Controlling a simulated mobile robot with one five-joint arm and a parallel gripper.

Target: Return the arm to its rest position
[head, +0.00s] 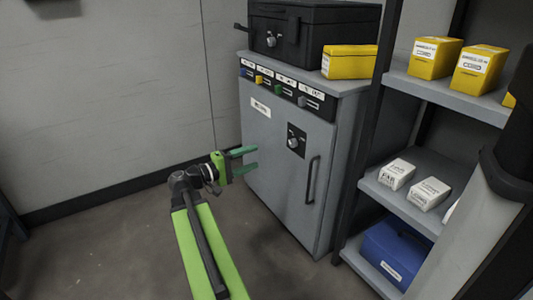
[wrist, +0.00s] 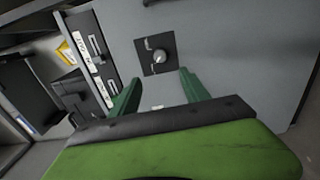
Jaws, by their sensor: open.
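My gripper (head: 245,160) is at the end of my green arm, in front of the grey cabinet (head: 265,190) in the head view. Its two green fingers are spread apart with nothing between them. In the wrist view my gripper (wrist: 158,92) points at the cabinet front (wrist: 225,50), with the round knob on its black plate (wrist: 157,55) beyond the fingertips. In the head view the same knob plate (head: 294,142) is to the right of the fingers. The gap between fingers and cabinet cannot be told exactly.
A black case (head: 310,30) and a yellow box (head: 348,62) stand on the cabinet. The cabinet door has a vertical handle (head: 312,180). A shelf rack (head: 440,92) on the right holds yellow boxes, white boxes and a blue bin (head: 393,252). The floor (head: 110,245) at left is clear.

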